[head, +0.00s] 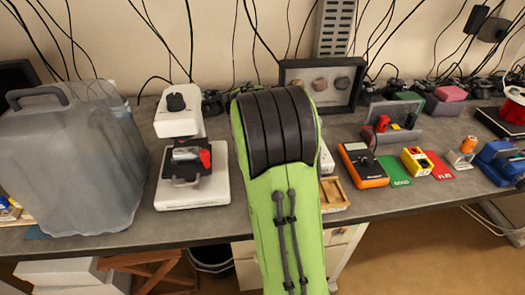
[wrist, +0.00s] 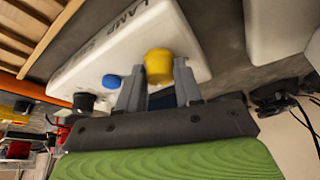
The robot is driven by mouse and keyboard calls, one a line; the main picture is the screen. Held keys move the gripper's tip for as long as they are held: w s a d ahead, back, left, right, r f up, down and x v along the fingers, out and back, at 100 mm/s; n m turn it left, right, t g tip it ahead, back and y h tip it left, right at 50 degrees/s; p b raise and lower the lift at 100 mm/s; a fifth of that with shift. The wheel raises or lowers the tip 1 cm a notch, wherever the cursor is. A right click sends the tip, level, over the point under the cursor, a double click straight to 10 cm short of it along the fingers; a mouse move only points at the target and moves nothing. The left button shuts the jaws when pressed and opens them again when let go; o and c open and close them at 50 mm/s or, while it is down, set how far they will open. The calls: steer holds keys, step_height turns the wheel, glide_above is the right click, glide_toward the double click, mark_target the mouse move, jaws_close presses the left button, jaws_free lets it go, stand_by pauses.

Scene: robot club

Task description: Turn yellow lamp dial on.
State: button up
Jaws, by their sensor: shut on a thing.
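A white box marked "LAMP" (wrist: 122,42) shows in the wrist view, with a yellow dial (wrist: 158,66), a blue dial (wrist: 112,81) and a black dial (wrist: 84,101) in a row. My gripper (wrist: 160,72) has one grey finger on each side of the yellow dial and is shut on it. The dial stays seated on the box. I cannot tell its turn angle, as no pointer mark shows. In the head view my green and black arm hides the gripper, the dials and most of the box.
A large translucent jug (head: 70,160) and a white device with a black knob (head: 192,193) stand left of my arm. To the right are an orange multimeter (head: 362,166), a wooden tray (head: 333,194) and a display frame (head: 345,88) behind. Cables hang along the wall.

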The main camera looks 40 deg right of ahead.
steer(key=o, duration=1)
steer(key=p+v, duration=0.4)
steer(key=v, duration=1.1)
steer(key=shift+r, duration=0.4)
